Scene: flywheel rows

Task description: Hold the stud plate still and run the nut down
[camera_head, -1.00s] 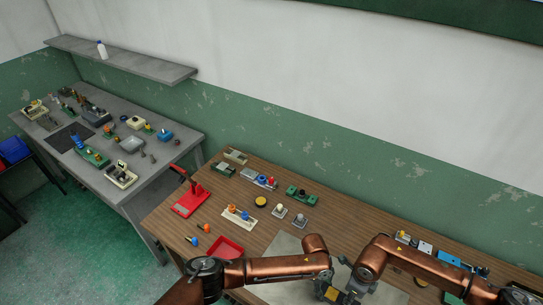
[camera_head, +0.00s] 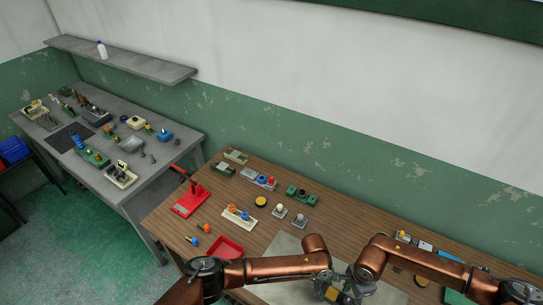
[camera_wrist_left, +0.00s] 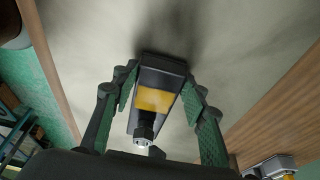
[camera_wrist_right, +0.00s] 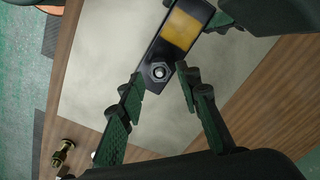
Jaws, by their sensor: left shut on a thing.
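The stud plate is a dark bar with a yellow patch; in the left wrist view the plate (camera_wrist_left: 160,78) lies between my left fingers. My left gripper (camera_wrist_left: 160,85) is shut on its sides, and in the head view the left gripper (camera_head: 326,287) is over the grey mat. In the right wrist view the plate (camera_wrist_right: 150,55) carries a hex nut (camera_wrist_right: 158,72) on its stud near one end. My right gripper (camera_wrist_right: 160,82) has its fingers apart, one on each side of the nut's end, with visible gaps. In the head view the arms partly hide the plate.
The grey mat (camera_head: 284,246) lies on the wooden table. A red tray (camera_head: 226,247), a red stand (camera_head: 190,200) and several small fixtures stand to the left and behind. A brass fitting (camera_wrist_right: 63,152) shows at the right wrist view's lower left. More parts lie behind my right arm.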

